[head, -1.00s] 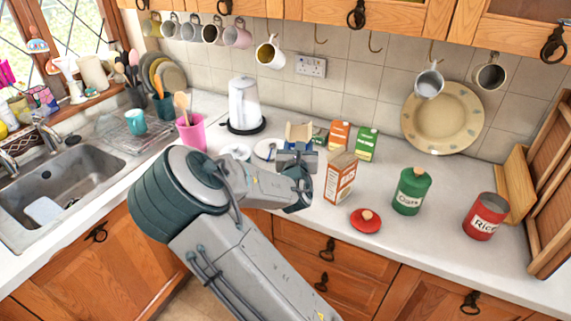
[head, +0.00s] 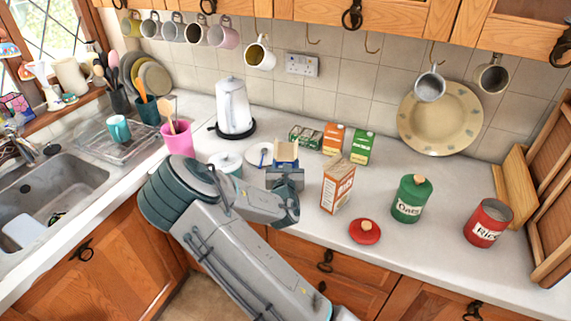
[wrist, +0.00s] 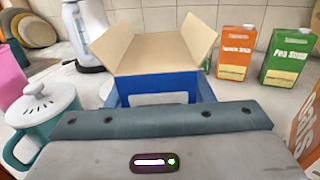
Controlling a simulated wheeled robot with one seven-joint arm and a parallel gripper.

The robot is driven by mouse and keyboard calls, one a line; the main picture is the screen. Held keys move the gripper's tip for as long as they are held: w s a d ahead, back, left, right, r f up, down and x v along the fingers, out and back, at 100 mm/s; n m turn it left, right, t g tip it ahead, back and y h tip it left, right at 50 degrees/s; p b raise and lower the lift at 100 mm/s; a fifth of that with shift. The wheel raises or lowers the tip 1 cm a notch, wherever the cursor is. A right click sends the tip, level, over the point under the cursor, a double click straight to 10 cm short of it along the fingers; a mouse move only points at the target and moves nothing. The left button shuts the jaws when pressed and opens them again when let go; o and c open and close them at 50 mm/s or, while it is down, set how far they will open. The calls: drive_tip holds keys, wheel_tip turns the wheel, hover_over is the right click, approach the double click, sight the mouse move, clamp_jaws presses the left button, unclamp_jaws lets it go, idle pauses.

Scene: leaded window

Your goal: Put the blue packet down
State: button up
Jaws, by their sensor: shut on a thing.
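The blue packet (head: 286,152) is a small blue box with open cardboard flaps. It also shows in the wrist view (wrist: 165,86), upright just beyond the gripper. My gripper (head: 285,172) is shut on the blue packet at the counter's middle. In the wrist view the grey gripper body hides the packet's lower part. I cannot tell whether its base touches the worktop (head: 420,245).
A white-lidded teal pot (wrist: 40,108) stands close on the left. A white kettle (head: 234,108) and orange (head: 333,139) and green (head: 362,148) cartons stand behind. A larger carton (head: 337,186) and red lid (head: 365,231) are to the right.

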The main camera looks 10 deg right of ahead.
drive_tip(key=shift+f, duration=0.85)
drive_tip(key=o, duration=1.3)
